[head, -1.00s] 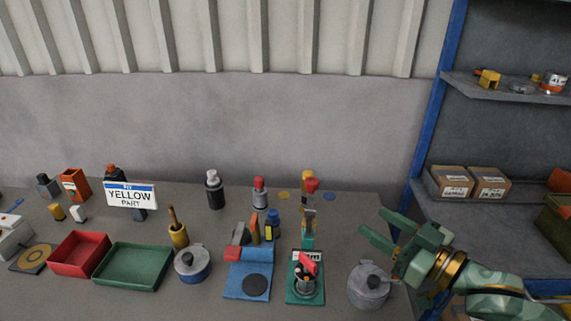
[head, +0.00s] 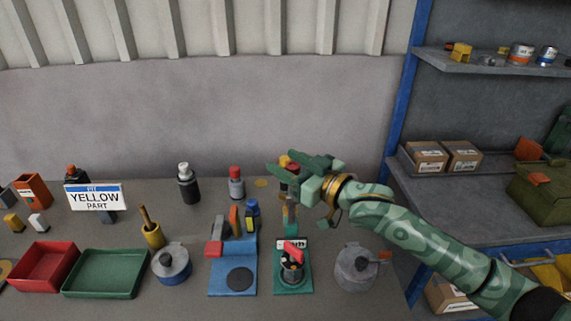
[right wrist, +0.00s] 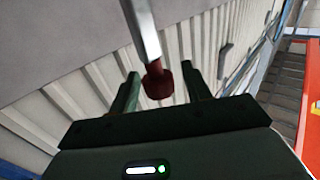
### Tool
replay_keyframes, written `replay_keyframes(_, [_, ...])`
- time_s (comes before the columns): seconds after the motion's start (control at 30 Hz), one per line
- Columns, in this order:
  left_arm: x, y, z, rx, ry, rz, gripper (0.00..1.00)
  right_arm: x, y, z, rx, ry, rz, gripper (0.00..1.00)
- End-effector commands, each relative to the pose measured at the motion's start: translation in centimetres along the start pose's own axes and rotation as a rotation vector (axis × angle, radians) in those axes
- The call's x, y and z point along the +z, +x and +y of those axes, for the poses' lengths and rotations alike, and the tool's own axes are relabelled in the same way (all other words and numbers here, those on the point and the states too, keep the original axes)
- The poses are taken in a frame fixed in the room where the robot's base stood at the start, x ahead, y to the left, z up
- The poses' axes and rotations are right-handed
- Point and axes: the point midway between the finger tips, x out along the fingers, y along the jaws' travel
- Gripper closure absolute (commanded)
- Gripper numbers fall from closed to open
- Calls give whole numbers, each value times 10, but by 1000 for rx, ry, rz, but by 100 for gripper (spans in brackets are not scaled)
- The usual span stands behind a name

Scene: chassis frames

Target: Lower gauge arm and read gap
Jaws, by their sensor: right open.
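The gauge stands on a green base plate (head: 293,289) at the front right of the bench. A dark round piece with a red pointer-like part (head: 293,250) sits on it, before a white scale plate partly hidden. A post rises behind, and my right gripper covers much of its top. My right gripper (head: 279,164) is open at the raised gauge arm. In the right wrist view, the grey bar of the arm (right wrist: 143,28) ends in a dark red knob (right wrist: 158,84), which appears between the two spread fingers (right wrist: 160,72). Contact cannot be told. My left gripper is out of view.
Left of the gauge lie a blue plate (head: 225,287) with a dark disc, a lidded blue pot (head: 172,268), a green tray (head: 105,293) and a red tray (head: 45,285). A grey pot (head: 355,270) stands right. A yellow-part sign (head: 95,196) stands behind.

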Motion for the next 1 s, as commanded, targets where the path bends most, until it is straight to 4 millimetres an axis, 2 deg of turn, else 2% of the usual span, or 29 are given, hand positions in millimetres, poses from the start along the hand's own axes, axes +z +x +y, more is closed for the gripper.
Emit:
replay_keyframes(0.1, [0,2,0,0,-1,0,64,0,8,0,-1,0,0,52])
replay_keyframes(0.37, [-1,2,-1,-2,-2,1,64,0,10,0,-1,-1,0,52])
replay_keyframes(0.4, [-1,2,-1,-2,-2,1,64,0,10,0,-1,0,0,55])
replay_keyframes(0.57, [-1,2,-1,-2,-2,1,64,0,10,0,0,0,0,99])
replay_keyframes(0.83, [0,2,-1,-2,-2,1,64,1,8,-2,0,-9,10,100])
replay_keyframes(1.0, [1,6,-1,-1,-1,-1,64,2,-1,-6,1,-48,50,100])
